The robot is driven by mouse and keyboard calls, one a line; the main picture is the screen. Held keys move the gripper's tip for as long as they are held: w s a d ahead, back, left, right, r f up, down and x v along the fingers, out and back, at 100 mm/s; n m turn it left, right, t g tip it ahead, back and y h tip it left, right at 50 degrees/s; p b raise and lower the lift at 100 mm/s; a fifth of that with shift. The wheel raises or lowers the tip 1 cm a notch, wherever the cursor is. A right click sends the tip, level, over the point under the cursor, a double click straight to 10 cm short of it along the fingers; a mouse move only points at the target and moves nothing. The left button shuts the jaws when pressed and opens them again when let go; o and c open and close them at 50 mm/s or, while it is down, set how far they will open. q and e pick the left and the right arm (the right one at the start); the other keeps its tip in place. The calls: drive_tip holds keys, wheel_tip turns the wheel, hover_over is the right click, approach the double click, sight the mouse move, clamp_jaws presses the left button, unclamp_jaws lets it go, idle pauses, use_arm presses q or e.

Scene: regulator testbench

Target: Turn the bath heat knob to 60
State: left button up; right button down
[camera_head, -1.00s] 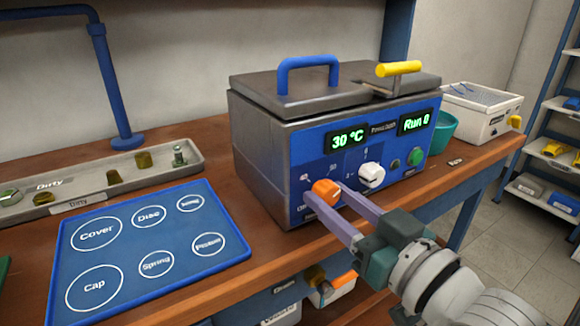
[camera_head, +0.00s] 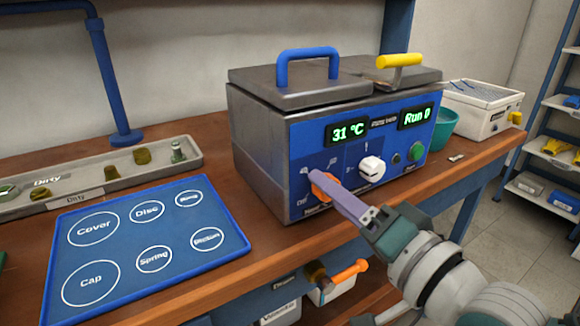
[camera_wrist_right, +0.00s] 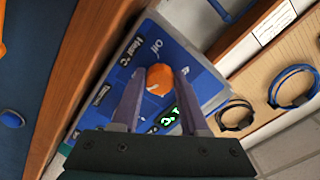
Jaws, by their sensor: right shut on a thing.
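The bath (camera_head: 258,165) is a grey box with a blue front panel on the bench. Its left display (camera_head: 347,132) reads 31 °C and its right display (camera_head: 415,118) reads Run 0. The orange heat knob (camera_head: 322,184) is low on the left of the panel, partly hidden by my right gripper (camera_head: 340,196). In the right wrist view the orange knob (camera_wrist_right: 159,79) sits between the two fingertips, and my right gripper (camera_wrist_right: 160,90) is shut on it. The knob's scale is mostly covered. My left gripper is not in view.
A white knob (camera_head: 371,169) and a green button (camera_head: 416,152) are right of the orange knob. A blue mat (camera_head: 205,268) with labelled circles and a Dirty tray (camera_head: 100,198) lie left of the bath. A teal bowl (camera_head: 444,123) stands to its right.

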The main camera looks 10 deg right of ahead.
drive_tip(key=shift+m+b, duration=0.5)
drive_tip(key=shift+m, duration=1.7)
drive_tip(key=shift+c, duration=2.1)
unclamp_jaws()
drive_tip(key=shift+s, duration=0.1)
drive_tip(key=p+v, duration=0.1)
drive_tip(key=v, duration=0.8)
drive_tip(key=shift+s+d, duration=0.15)
drive_tip(key=shift+s, duration=0.2)
drive_tip(key=shift+r, duration=0.1)
